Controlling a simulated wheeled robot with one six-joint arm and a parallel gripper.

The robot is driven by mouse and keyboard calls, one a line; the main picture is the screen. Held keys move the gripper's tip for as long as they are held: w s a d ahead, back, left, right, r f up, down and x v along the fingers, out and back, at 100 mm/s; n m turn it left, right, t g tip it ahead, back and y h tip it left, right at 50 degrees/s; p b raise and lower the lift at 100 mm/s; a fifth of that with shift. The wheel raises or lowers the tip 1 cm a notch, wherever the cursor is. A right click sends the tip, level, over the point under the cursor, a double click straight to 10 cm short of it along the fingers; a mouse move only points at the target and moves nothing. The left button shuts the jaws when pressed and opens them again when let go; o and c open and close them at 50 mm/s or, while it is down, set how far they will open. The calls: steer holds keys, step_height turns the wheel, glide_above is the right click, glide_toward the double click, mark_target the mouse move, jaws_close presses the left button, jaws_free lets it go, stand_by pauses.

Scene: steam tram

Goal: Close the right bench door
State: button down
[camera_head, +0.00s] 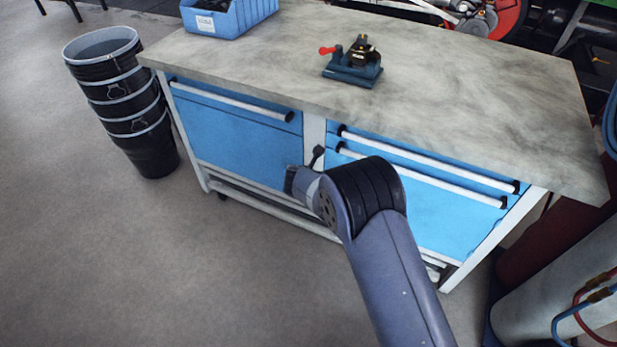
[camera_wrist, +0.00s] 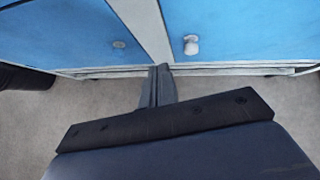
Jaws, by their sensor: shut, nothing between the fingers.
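The right bench door (camera_head: 450,222) is a blue panel on the right half of the workbench, below two white bar handles. It looks close to flush with the bench front; I cannot tell whether a small gap remains. In the wrist view the right door (camera_wrist: 245,30) carries a pale round knob (camera_wrist: 191,45). My gripper (camera_head: 318,153) is shut and empty, in front of the pale post between the two bench halves. In the wrist view its fingers (camera_wrist: 163,72) point at the foot of that post, left of the knob. My arm hides part of the right door.
The left blue front (camera_head: 235,140) has one bar handle. On the grey worktop (camera_head: 450,85) are a blue bin (camera_head: 228,18) and a small vise (camera_head: 354,65). Stacked black buckets (camera_head: 125,100) stand left, cylinders (camera_head: 560,285) right. The floor at front left is clear.

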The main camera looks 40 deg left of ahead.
steer(key=a+v, duration=0.1)
steer(key=v, duration=0.7)
steer(key=shift+s+r, duration=0.25)
steer(key=shift+s, duration=0.05)
steer(key=shift+w, duration=0.1)
